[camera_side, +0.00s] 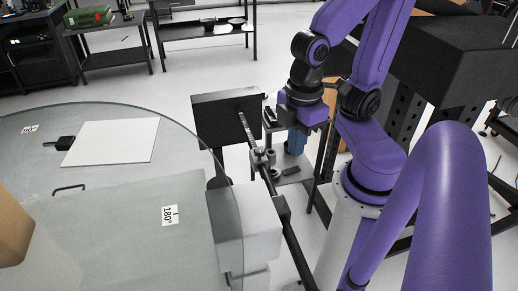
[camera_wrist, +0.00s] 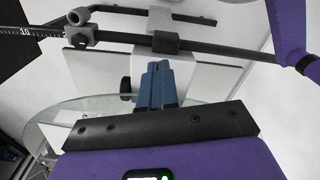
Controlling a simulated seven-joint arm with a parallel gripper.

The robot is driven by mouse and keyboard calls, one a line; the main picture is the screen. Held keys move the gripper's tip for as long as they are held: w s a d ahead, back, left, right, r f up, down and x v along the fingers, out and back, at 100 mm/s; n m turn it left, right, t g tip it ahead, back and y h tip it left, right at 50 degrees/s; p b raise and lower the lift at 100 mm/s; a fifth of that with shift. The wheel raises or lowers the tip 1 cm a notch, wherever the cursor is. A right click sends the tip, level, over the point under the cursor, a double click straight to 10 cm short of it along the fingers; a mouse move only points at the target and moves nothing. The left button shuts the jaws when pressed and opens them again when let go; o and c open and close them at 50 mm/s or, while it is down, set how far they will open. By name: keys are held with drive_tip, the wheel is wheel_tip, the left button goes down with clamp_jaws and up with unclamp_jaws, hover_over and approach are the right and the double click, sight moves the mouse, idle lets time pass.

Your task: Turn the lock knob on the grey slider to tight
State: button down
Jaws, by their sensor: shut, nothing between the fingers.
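The grey slider (camera_side: 258,156) sits on a dark, ruler-marked rail (camera_side: 298,248) beside the glass turntable. In the wrist view the grey slider (camera_wrist: 86,34) is at the upper left, just right of the ruler marks. Its small round lock knob (camera_wrist: 75,17) sticks out there; whether it is tight or loose cannot be told. My gripper (camera_side: 295,142) hangs to the right of the rail in the side view, apart from the slider. Its blue fingers (camera_wrist: 158,68) are together and empty in the wrist view, below the rail and to the right of the slider.
A black block (camera_wrist: 165,43) sits further along the rail. The round glass turntable (camera_side: 110,240) fills the left of the side view, with a white sheet (camera_side: 112,142) on it. A dark box (camera_side: 226,118) stands behind the rail, and a black-topped bench (camera_side: 460,55) at right.

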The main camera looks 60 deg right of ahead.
drive_tip(key=c, duration=0.9)
unclamp_jaws()
drive_tip(key=shift+w, duration=0.25)
drive_tip(key=shift+o, duration=0.7)
drive_tip(key=w+d+r+m+g+h, duration=0.1)
drive_tip(key=w+m, duration=0.5)
drive_tip(key=w, duration=0.6)
drive_tip(key=shift+w+d+r+m+g, duration=0.25)
drive_tip(key=shift+d+r+m+g, duration=0.15)
drive_tip(key=shift+d+r+g, duration=0.15)
drive_tip(key=w+d+m+g, duration=0.3)
drive_tip(key=w+d+m, duration=0.3)
drive_tip(key=w, duration=0.2)
approach(260, 150)
drive_tip(key=shift+y, duration=0.4)
drive_tip(key=x, duration=0.8)
drive_tip(key=shift+d, duration=0.35)
drive_tip(key=shift+t, duration=0.25)
drive_tip(key=c, duration=1)
